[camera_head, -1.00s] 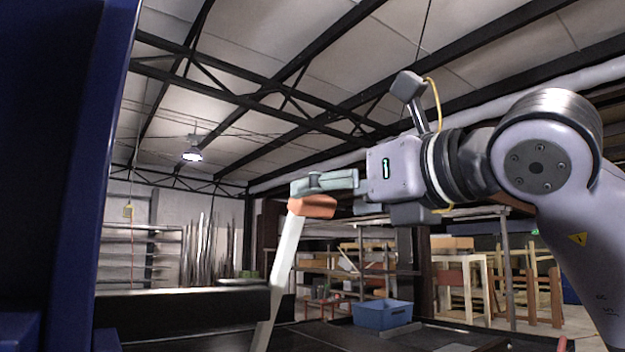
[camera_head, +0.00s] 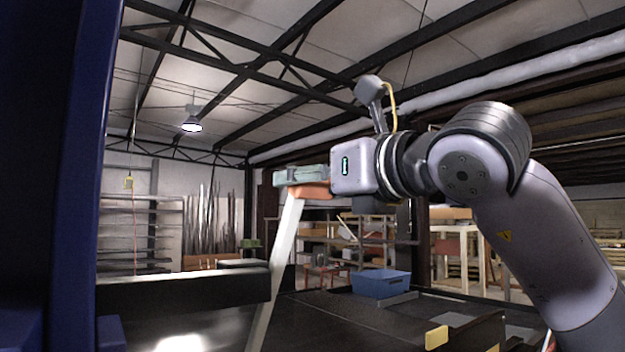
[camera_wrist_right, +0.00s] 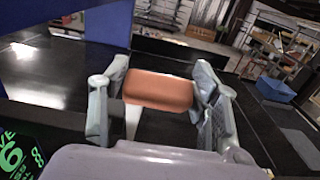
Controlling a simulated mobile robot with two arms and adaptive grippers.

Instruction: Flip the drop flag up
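The drop flag is a pale bar (camera_head: 277,265) that rises at a slant, leaning right toward its top. Its orange end piece (camera_head: 317,190) is at the top, and in the right wrist view the orange block (camera_wrist_right: 158,90) sits between my fingers. My right gripper (camera_head: 300,177) reaches in from the right at the flag's top. Its two fingers (camera_wrist_right: 160,92) stand apart on either side of the orange block. I cannot tell whether they touch it. The flag's lower end is out of the head view. My left gripper is not in view.
A dark blue upright panel (camera_head: 55,150) fills the left edge. A black horizontal beam (camera_head: 180,288) lies left of the flag. A blue bin (camera_head: 381,284) sits on the dark surface behind. Shelves and wooden furniture stand farther back.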

